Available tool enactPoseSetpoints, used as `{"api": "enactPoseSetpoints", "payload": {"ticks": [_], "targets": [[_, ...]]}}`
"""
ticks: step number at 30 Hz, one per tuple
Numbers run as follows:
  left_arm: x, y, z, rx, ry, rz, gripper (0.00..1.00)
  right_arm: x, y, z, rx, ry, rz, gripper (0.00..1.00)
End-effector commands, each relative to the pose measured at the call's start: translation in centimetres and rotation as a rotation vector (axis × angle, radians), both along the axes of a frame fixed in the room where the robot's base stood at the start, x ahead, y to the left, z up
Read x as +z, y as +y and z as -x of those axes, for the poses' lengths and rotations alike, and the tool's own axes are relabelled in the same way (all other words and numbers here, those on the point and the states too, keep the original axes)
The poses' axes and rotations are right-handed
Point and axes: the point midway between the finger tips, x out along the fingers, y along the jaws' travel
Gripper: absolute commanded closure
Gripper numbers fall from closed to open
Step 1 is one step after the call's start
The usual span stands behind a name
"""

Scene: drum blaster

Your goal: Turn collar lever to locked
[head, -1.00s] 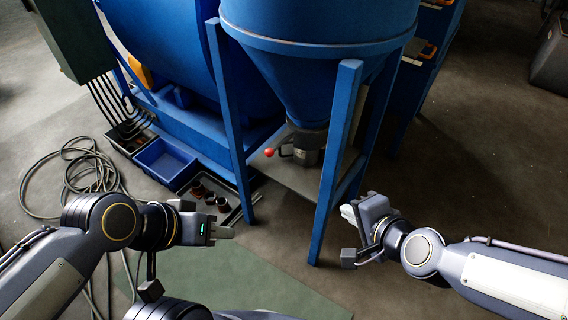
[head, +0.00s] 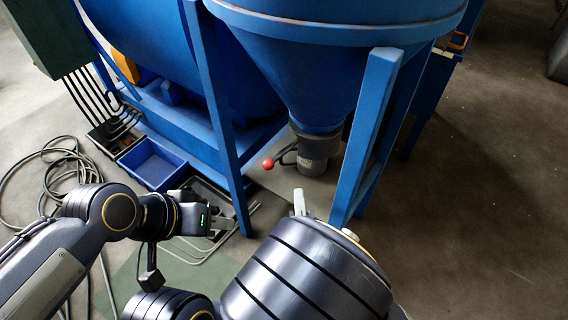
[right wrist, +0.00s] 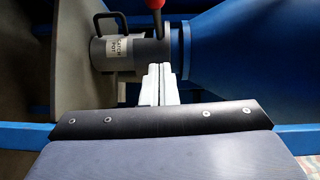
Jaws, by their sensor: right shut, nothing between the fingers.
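The collar lever ends in a red knob (head: 268,164) on a dark arm. It sticks out left from the grey collar (head: 318,146) under the blue hopper cone in the head view. In the right wrist view the lever (right wrist: 158,24) stands up from the collar, its red knob (right wrist: 154,4) cut by the top edge. My right gripper (head: 299,203) is shut and empty, below the collar in the head view. Its pale fingertips (right wrist: 160,82) are close together and appear just below the collar in the right wrist view; contact cannot be told. My left gripper (head: 222,222) is off to the left, its jaws unclear.
A grey catch pot (right wrist: 122,52) with a handle and label adjoins the collar. Blue frame legs (head: 366,140) stand on either side of the cone. A blue bin (head: 152,164) and coiled cables lie at left. Open floor (head: 470,220) lies at right.

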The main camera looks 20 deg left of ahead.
Motion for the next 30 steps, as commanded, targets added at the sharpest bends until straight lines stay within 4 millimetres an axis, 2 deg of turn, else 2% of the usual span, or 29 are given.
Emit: {"api": "enactPoseSetpoints", "payload": {"ticks": [3,10,12,18,30], "targets": [[-0.3,0.0,0.0,0.000,0.000,0.000,0.64,-0.2,0.7,-2.6,-0.003,-0.002,-0.001,1.00],[-0.9,0.0,0.0,0.000,0.001,0.000,0.64,-0.5,2.2,-7.2,-0.001,0.000,0.000,1.00],[-1.2,0.0,0.0,0.000,0.001,0.000,0.64,-0.6,3.6,-7.5,0.003,-0.001,0.001,1.00],[-1.5,0.0,0.0,0.000,0.001,0.000,0.64,-0.7,5.3,-8.4,0.000,0.001,0.003,1.00],[-1.5,0.0,0.0,0.000,0.000,0.000,0.64,-0.6,5.7,-8.6,0.000,0.003,0.001,1.00]]}}
